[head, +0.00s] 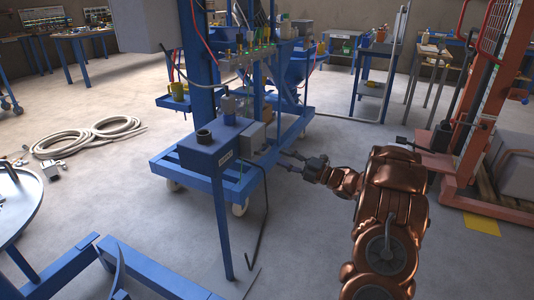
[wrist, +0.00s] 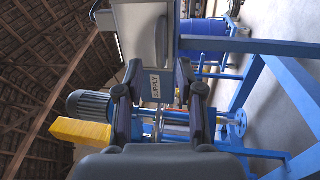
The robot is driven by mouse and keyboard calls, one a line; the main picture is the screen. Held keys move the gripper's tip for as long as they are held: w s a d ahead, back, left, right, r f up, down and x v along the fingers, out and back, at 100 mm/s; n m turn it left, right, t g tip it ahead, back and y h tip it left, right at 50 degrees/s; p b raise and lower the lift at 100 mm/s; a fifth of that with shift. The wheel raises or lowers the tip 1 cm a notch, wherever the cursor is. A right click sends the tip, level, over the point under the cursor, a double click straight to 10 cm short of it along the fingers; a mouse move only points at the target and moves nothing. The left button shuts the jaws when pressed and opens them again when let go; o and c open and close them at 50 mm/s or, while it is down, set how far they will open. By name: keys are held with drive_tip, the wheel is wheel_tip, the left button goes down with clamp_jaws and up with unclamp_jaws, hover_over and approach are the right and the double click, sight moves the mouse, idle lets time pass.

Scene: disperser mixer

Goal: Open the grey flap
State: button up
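A small grey box (head: 252,138) is fixed to the end of the blue box (head: 212,148) on the blue machine. In the wrist view the grey box (wrist: 128,18) is at the top, with a rounded grey panel (wrist: 146,38) that looks like the flap and appears closed. My gripper (head: 283,158) is to the right of the grey box in the head view. In the wrist view my gripper (wrist: 160,66) is open, its fingertips just below the grey box with a gap between them. A "SUPPLY" label (wrist: 156,86) shows between the fingers. I cannot tell whether a fingertip touches the flap.
A thin dark bent rod or cable (head: 264,215) hangs below the blue box. Blue frame beams (wrist: 285,75) are close on the right in the wrist view. An orange lift (head: 480,110) stands at the right. Hose coils (head: 90,137) lie on the floor at the left.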

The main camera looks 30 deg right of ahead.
sight(267, 151)
drive_tip(key=shift+x, duration=3.55)
clamp_jaws()
